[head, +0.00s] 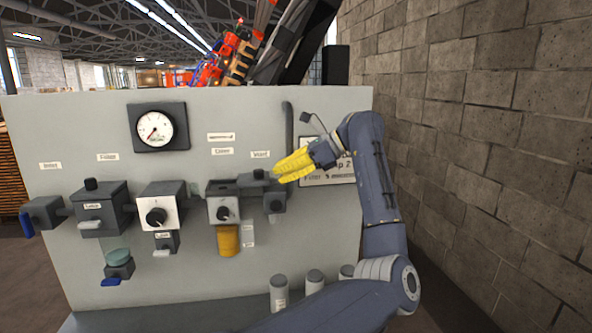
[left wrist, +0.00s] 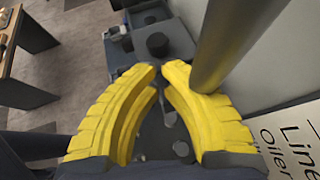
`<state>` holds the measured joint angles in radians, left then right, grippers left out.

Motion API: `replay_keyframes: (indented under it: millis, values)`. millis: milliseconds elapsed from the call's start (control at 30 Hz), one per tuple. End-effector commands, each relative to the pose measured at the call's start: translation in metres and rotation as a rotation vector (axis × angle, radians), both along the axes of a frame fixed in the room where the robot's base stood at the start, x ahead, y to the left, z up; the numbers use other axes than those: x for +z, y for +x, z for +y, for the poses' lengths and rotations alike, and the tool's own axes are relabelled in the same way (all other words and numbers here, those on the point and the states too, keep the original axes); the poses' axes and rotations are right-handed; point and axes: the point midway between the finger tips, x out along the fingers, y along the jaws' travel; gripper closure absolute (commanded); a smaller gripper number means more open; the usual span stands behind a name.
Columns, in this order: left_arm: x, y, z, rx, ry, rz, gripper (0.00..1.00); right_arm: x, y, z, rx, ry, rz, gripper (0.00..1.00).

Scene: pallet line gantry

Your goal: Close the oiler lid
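The oiler appears to be the grey unit (head: 222,210) with a dark knob and an amber bowl (head: 228,241) below it, on the pale panel. A dark flat piece lies along its top; I cannot tell whether this is the lid or how far it is open. My left gripper (head: 278,175), with yellow fingers, is just right of this unit, in front of the panel, pointing left. In the left wrist view its fingertips (left wrist: 161,70) nearly meet, with nothing visible between them. Dark housings (left wrist: 165,45) show beyond the tips. My right gripper is not seen.
A vertical pipe (head: 288,125) stands close behind my left gripper. A sign (head: 340,175) is partly hidden by my arm. A gauge (head: 156,128) and several other valve units are on the panel. Grey cylinders (head: 279,293) stand below. A block wall (head: 480,150) rises at right.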

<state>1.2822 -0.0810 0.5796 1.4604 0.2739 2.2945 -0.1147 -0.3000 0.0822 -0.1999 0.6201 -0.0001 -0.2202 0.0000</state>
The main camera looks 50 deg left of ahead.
Motion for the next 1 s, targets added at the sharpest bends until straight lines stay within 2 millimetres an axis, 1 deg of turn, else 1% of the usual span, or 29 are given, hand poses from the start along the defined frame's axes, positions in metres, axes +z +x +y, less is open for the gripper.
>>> replay_keyframes:
  millis: [100,233,700,767,933,1000]
  values:
    - [0.0,-0.007,0.007,0.002,0.0,0.001,1.0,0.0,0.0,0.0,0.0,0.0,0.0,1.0]
    - [0.0,-0.01,0.012,0.0,0.0,0.0,1.0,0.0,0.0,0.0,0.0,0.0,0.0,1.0]
    - [0.0,-0.013,0.014,0.001,0.0,0.0,1.0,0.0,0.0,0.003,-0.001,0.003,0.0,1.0]
    - [0.0,-0.017,0.017,0.002,-0.001,-0.001,1.0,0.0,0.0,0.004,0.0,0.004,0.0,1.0]
    - [-0.001,-0.043,0.035,0.0,-0.001,-0.001,1.0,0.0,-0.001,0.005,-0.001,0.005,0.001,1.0]
    - [-0.001,-0.045,0.034,-0.022,-0.001,-0.001,1.0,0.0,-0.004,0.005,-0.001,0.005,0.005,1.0]
